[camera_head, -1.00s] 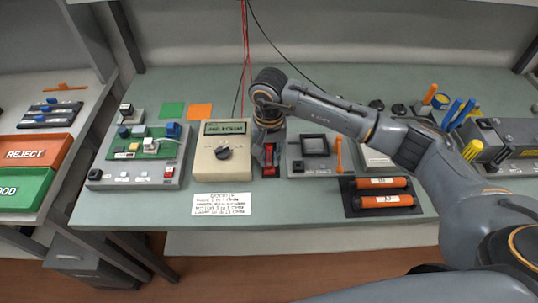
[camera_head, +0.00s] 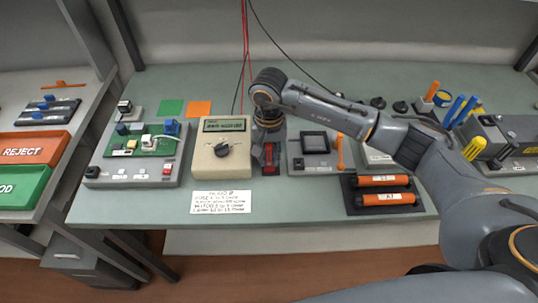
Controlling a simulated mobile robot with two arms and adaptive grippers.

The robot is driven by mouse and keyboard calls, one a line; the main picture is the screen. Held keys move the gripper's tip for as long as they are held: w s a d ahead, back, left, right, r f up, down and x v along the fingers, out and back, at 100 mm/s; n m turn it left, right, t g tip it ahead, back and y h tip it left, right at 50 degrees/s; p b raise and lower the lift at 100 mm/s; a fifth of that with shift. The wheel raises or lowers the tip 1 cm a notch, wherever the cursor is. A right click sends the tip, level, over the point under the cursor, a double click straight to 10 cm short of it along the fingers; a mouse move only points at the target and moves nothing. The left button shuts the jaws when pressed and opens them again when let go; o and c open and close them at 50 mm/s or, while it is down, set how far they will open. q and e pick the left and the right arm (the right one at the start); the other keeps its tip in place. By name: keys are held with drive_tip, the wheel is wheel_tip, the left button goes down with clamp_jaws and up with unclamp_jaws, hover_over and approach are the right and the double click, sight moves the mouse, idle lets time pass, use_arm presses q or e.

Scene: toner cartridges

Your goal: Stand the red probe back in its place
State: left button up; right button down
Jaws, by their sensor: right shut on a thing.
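My right gripper (camera_head: 269,141) points down just right of the beige multimeter (camera_head: 221,166). It is shut on the red probe (camera_head: 269,154), of which only a small red part shows between and below the dark fingers. A small dark holder (camera_head: 270,172) sits at the same spot, low on the bench. The gripper hides most of the probe and holder, so I cannot tell whether the probe stands in it or is held just above. My left gripper is not in view.
A grey fixture with a dark square window (camera_head: 314,143) and orange lever stands close right. A dark tray with orange rollers (camera_head: 384,198) lies farther right. A green circuit board fixture (camera_head: 140,143) stands left of the meter. A paper note (camera_head: 221,202) lies in front.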

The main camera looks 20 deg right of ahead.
drive_tip(key=shift+f, duration=0.1)
drive_tip(key=c, duration=1.1)
unclamp_jaws()
drive_tip(key=shift+c, duration=0.2)
wheel_tip(320, 180, up, 12)
drive_tip(key=shift+r, duration=0.1)
